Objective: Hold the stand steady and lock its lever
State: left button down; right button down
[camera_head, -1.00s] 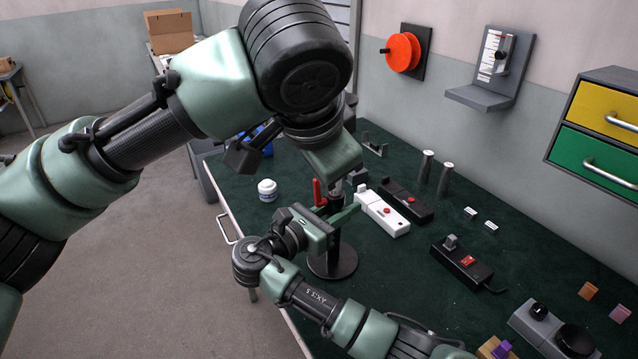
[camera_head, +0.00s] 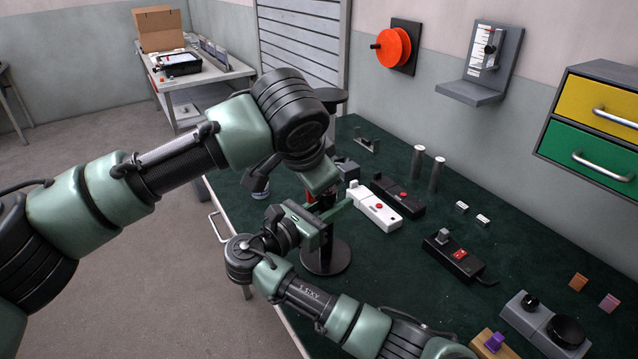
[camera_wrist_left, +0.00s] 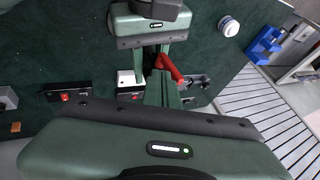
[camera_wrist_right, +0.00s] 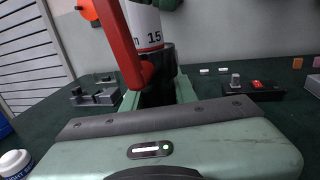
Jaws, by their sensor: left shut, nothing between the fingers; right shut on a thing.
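The stand's round black base (camera_head: 326,260) is on the green bench top near its front edge. In the right wrist view its white post (camera_wrist_right: 143,25) with printed numbers rises from a black collar (camera_wrist_right: 158,75). The red lever (camera_wrist_right: 122,45) stands up beside the post and meets the collar. My right gripper (camera_head: 337,212) is shut on the stand at the collar, one finger on each side. My left gripper (camera_wrist_left: 162,80) is shut and empty, its fingertips right beside the red lever (camera_wrist_left: 170,66); I cannot tell whether they touch. My left arm hides most of the stand's upper part in the head view.
A white block (camera_head: 374,207) and a black block (camera_head: 398,195) lie just right of the stand. A white jar (camera_wrist_left: 228,26) is left of it.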

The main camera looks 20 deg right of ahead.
pick_arm(q)
jog(key=shift+w+a, duration=0.1)
jog(key=shift+w, duration=0.35)
jog(key=shift+w+r+g, duration=0.1)
jog(key=shift+w+g, duration=0.25)
jog(key=shift+g, duration=0.25)
jog(key=w+a+f, duration=0.1)
jog(key=w, duration=0.5)
jog(key=shift+w+f, duration=0.2)
jog(key=shift+f, duration=0.1)
dwell(0.5)
jog(key=shift+s, duration=0.1)
jog(key=shift+s+f, duration=0.3)
jog(key=shift+s, duration=0.35)
jog(key=shift+d+r, duration=0.1)
